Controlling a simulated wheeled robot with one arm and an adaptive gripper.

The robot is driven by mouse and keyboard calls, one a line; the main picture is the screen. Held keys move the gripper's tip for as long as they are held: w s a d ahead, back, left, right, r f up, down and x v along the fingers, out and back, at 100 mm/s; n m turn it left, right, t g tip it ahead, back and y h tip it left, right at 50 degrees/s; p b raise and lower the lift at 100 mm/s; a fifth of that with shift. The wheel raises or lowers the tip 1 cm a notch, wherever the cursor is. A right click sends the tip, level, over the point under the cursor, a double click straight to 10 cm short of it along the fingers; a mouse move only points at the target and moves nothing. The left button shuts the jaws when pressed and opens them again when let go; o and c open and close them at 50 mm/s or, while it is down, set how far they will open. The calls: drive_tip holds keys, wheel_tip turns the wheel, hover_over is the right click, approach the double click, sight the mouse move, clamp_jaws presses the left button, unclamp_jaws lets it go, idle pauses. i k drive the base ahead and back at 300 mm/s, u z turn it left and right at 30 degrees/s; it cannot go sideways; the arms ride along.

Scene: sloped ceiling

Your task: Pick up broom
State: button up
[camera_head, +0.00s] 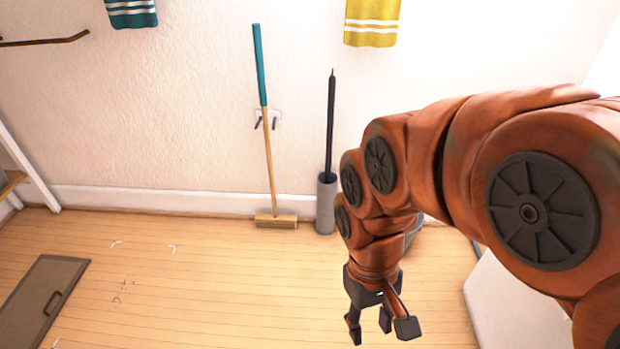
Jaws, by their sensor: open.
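The broom (267,150) stands upright against the white wall, its head on the wooden floor. Its handle is teal at the top and bare wood below, and its head is a tan block. A small wall hook or holder (267,118) shows at its handle. My gripper (378,330) is at the lower middle right, pointing down, with its dark fingers spread and nothing between them. It is apart from the broom, to its right and nearer to me.
A grey cylinder with a black-handled tool (326,203) stands right of the broom, by the wall. A brown framed panel (42,300) lies at lower left. A white surface (515,305) is at lower right. Teal and yellow towels (372,22) hang above. The middle floor is mostly clear.

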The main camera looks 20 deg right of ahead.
sight(274, 220)
drive_tip(key=z, duration=0.2)
drive_tip(key=i, duration=0.6)
drive_tip(key=u, duration=0.6)
drive_tip(key=i, duration=0.65)
drive_tip(key=u, duration=0.7)
